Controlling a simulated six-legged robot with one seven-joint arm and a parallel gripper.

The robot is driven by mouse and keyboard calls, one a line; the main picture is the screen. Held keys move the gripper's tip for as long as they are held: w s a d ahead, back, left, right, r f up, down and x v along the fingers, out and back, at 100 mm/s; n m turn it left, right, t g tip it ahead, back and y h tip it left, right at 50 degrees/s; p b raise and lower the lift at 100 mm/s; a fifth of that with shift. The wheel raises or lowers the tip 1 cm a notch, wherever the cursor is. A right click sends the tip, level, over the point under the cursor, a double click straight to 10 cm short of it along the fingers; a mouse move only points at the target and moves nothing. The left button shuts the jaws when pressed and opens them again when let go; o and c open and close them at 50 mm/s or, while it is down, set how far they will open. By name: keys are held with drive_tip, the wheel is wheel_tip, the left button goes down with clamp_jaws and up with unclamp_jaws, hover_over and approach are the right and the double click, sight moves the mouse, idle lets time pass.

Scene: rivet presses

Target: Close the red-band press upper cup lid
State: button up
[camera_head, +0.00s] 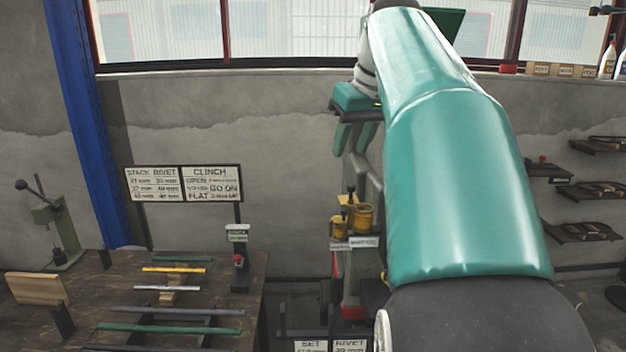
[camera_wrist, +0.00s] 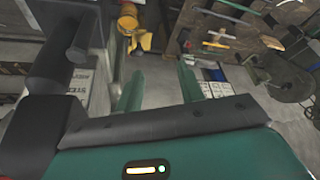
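The press (camera_head: 368,180) stands behind my arm, partly hidden by it. Yellow cup-like parts (camera_head: 363,217) sit on its front, with a smaller yellow piece (camera_head: 346,200) beside them at the left. I cannot tell which part is the upper cup's lid. A red part (camera_head: 352,312) shows low on the press. In the wrist view, a yellow cup (camera_wrist: 129,20) and a yellow flap-like piece (camera_wrist: 142,42) lie beyond the fingertips. My gripper (camera_head: 355,147) points down above the yellow parts, its fingers apart and empty. Both fingers also show in the wrist view (camera_wrist: 157,83), not touching the yellow parts.
A workbench (camera_head: 90,290) with coloured bars and sign boards (camera_head: 184,184) stands at the left. Wall racks (camera_head: 590,190) hang at the right. A dark bar-like part (camera_wrist: 58,55) shows left of the fingers in the wrist view. Open floor lies between bench and press.

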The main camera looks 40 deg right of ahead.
approach(352, 185)
drive_tip(key=x, duration=0.8)
drive_tip(key=shift+w+a+f, duration=0.1)
drive_tip(key=shift+f, duration=0.1)
clamp_jaws()
